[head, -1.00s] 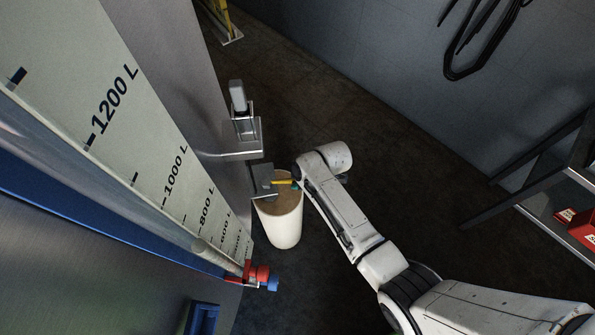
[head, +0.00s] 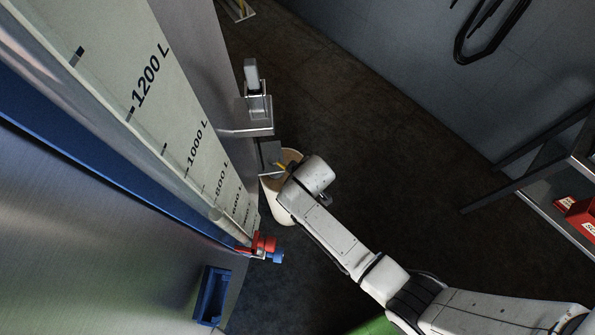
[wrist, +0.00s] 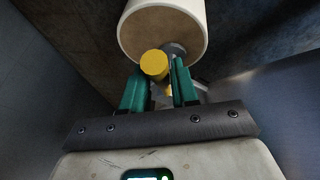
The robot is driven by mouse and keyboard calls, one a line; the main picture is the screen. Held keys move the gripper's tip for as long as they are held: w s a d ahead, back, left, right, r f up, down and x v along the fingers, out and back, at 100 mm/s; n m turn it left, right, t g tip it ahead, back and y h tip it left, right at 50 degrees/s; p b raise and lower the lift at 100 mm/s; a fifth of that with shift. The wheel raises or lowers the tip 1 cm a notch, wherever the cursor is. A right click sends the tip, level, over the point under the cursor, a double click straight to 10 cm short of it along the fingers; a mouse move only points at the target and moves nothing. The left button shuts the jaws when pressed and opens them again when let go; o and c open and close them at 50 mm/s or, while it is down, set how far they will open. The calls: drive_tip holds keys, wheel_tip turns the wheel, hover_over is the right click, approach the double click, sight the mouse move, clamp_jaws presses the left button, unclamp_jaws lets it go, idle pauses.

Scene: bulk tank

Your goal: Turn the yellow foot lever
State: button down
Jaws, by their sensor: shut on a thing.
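The yellow foot lever (head: 281,167) shows as a short yellow piece beside the tank's grey bracket, above a pale bucket (head: 277,201). My wrist covers its outer end in the head view. In the wrist view the lever's round yellow end (wrist: 154,64) sits between the green fingers of my gripper (wrist: 162,85), which is shut on it. The fingertips are hidden behind my arm in the head view. A second small yellow patch shows behind the fingers in the wrist view.
The steel tank with its level scale (head: 165,100) fills the left. A bracket with a grey cylinder (head: 252,85) juts out above the bucket. Red and blue knobs (head: 265,248) stick out near the scale's foot. A shelf (head: 555,200) stands right. The dark floor between is clear.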

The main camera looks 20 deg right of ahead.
drive_tip(key=shift+s+a, duration=0.1)
idle(0.3)
drive_tip(key=c, duration=0.9)
unclamp_jaws()
drive_tip(key=p+v, duration=0.1)
drive_tip(key=v, duration=0.9)
drive_tip(key=shift+s+r, duration=0.15)
drive_tip(key=shift+r, duration=0.2)
drive_tip(key=s+d+r+m+g, duration=0.1)
drive_tip(key=s+d+r+m, duration=0.1)
drive_tip(key=s, duration=0.4)
drive_tip(key=s+d+r+m+g, duration=0.1)
drive_tip(key=s+d+r+m, duration=0.1)
drive_tip(key=s+d, duration=0.4)
drive_tip(key=s+d+r+m+g, duration=0.2)
drive_tip(key=s+d+r, duration=0.2)
drive_tip(key=s, duration=0.3)
drive_tip(key=shift+s+r, duration=0.15)
drive_tip(key=shift+r, duration=0.15)
